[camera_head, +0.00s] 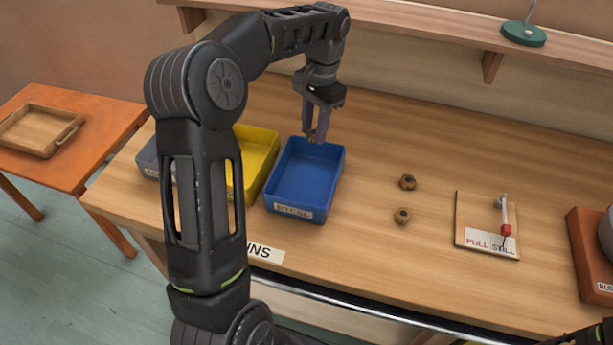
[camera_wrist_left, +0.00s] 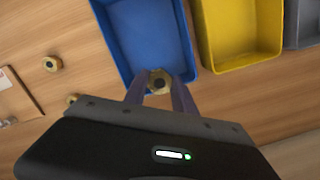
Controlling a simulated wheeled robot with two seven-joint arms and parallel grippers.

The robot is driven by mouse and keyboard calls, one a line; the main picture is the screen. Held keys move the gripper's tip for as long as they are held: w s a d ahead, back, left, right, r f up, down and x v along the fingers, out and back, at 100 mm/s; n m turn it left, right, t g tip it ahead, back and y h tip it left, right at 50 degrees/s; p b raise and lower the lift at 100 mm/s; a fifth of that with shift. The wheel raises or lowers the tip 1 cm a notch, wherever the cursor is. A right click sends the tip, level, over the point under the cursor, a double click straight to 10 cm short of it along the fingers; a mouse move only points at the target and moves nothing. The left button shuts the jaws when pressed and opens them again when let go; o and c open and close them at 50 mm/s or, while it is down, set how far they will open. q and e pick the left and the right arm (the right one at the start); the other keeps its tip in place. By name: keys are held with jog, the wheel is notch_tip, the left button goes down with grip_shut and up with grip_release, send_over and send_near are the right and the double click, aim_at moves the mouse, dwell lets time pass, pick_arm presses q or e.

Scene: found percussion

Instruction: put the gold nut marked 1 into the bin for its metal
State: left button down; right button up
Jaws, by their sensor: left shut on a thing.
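My left gripper (camera_head: 316,130) is shut on a gold nut (camera_wrist_left: 159,82) and holds it above the back part of the blue bin (camera_head: 305,180). The nut also shows small in the head view (camera_head: 312,134); I cannot read a number on it. The blue bin's label (camera_head: 294,211) seems to read NICKEL, but it is small. The yellow bin (camera_head: 256,150) stands left of the blue one, partly hidden by my left arm. A grey bin (camera_head: 147,158) is further left, mostly hidden. In the left wrist view, the blue bin (camera_wrist_left: 145,35) is just beyond the nut.
Two more nuts (camera_head: 407,182) (camera_head: 402,216) lie on the table right of the blue bin. A board with a PULL STILL label and a red-tipped lever (camera_head: 506,230) is further right. An orange side table with a wooden tray (camera_head: 40,132) stands at far left.

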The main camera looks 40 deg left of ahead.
aim_at(312, 168)
pick_arm(q)
jog(key=shift+s+d+r, duration=0.1)
jog(key=shift+f, duration=0.35)
notch_tip(312, 168, down, 3)
jog(key=shift+r+b, duration=0.15)
jog(key=shift+b, duration=1)
jog(key=shift+f+p, duration=0.55)
jog(key=shift+f, duration=0.3)
notch_tip(312, 168, down, 4)
jog(key=shift+f+p, duration=0.25)
jog(key=shift+p, duration=0.25)
jog(key=shift+f, duration=0.25)
